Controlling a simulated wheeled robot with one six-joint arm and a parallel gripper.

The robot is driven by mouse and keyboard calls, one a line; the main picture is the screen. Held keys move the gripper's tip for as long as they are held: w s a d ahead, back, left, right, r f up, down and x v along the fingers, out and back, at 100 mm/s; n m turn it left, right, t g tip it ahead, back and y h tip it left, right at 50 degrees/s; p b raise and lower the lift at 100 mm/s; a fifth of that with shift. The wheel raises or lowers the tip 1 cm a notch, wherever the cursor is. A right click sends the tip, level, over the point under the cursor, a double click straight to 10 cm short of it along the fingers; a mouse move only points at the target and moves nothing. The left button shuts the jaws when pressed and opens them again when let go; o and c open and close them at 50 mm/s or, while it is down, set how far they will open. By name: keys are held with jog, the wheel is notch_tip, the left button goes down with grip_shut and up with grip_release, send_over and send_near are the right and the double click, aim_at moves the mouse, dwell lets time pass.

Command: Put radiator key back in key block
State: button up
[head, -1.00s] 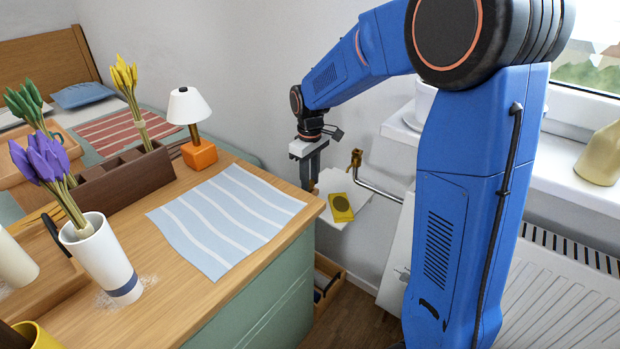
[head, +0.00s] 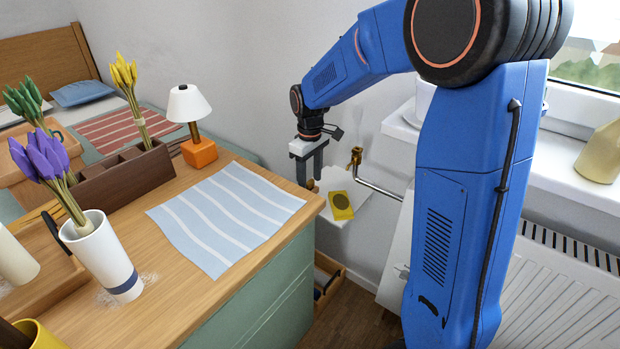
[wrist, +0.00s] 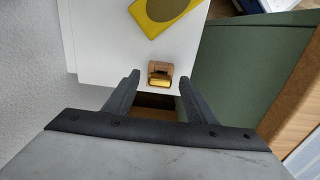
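My gripper (wrist: 158,88) is open, its two dark fingers apart and pointing down; in the head view it (head: 310,178) hangs beyond the dresser's right corner, over a small white shelf. In the wrist view a small brown block (wrist: 160,66) stands near the shelf's edge, between and slightly beyond the fingertips. A shiny brass-coloured piece (wrist: 159,83), possibly the radiator key, shows at the block's near side. I cannot tell how it sits in the block. Nothing is visibly gripped. In the head view the block is not clearly visible.
A yellow packet (head: 341,205) with a dark oval lies on the white shelf (wrist: 92,52). A brass valve and pipe (head: 378,187) are close to the right of my gripper.

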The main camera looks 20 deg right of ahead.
jog(key=shift+r, duration=0.1)
notch_tip(320, 180, up, 17)
dwell(0.6)
jog(key=shift+s+r, duration=0.1)
